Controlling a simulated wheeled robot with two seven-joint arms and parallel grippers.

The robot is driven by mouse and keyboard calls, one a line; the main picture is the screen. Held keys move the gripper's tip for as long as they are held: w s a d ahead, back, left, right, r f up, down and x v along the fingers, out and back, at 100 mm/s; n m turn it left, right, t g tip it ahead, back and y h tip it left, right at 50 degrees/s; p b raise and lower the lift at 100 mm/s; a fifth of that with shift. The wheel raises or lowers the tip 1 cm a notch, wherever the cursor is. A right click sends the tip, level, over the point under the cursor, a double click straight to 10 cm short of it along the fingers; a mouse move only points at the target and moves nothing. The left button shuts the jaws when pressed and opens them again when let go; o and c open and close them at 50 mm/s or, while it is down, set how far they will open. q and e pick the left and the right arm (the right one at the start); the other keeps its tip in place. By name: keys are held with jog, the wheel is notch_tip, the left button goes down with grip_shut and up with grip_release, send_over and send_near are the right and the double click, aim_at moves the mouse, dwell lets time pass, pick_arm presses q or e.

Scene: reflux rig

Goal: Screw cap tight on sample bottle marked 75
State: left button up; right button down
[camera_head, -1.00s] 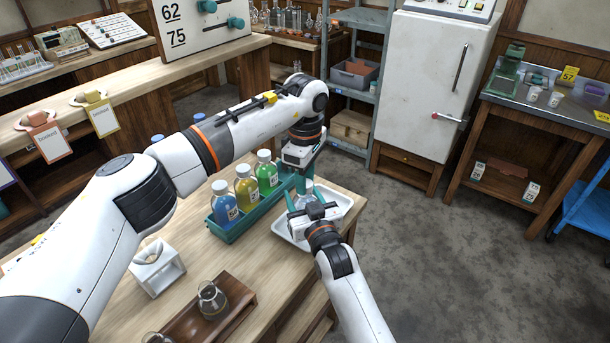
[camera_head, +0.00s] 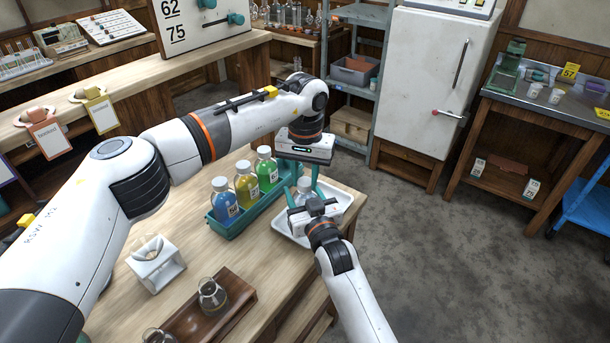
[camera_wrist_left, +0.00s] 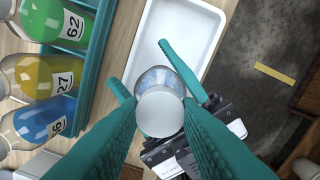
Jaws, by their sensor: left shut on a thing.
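A clear sample bottle (camera_head: 301,199) with a white cap (camera_wrist_left: 160,112) stands upright over the white tray (camera_head: 343,212); I cannot read its mark. My left gripper (camera_head: 304,181) comes down from above; in the left wrist view its teal fingers close on both sides of the cap. My right gripper (camera_head: 304,194) reaches in from the front right. Its fingers lie on either side of the bottle's body, below the cap. The bottle's lower part is partly hidden behind the right gripper.
A green rack (camera_head: 235,229) left of the tray holds blue, yellow and green bottles, with labels 62 and 27 readable in the wrist view. A white stand (camera_head: 157,267) and a wooden tray with flasks (camera_head: 213,297) are nearer. A board (camera_head: 205,30) shows 62 and 75.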

pick_arm(q)
jog(key=m, duration=0.3)
jog(key=shift+m, duration=0.3)
jog(key=o, duration=0.9)
jog(key=shift+o, duration=0.2)
jog(key=shift+r, duration=0.15)
jog(key=shift+r, duration=2.15)
jog(key=shift+c, duration=0.4)
